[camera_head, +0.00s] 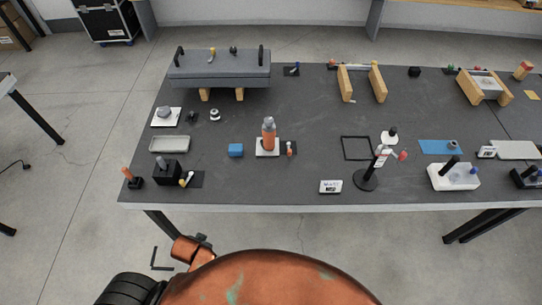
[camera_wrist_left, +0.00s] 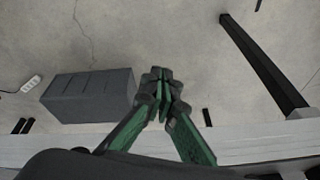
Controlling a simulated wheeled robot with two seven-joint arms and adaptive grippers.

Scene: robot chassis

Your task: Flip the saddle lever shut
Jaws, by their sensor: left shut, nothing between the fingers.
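My left gripper (camera_wrist_left: 160,85) is seen in the left wrist view with its dark, green-sided fingers together and nothing between them. It is over the floor, apart from any lever. Neither gripper shows in the head view. I cannot tell for sure which part is the saddle lever. Small lever-like parts on the table include a yellow-tipped one (camera_head: 186,180) beside a black block (camera_head: 168,174), one on a dark plate (camera_head: 292,70) at the back, and a black-based stand (camera_head: 366,182) with a red knob. Their open or shut state is too small to read.
A dark grey box (camera_wrist_left: 90,95) and a black leg (camera_wrist_left: 262,65) show in the wrist view.

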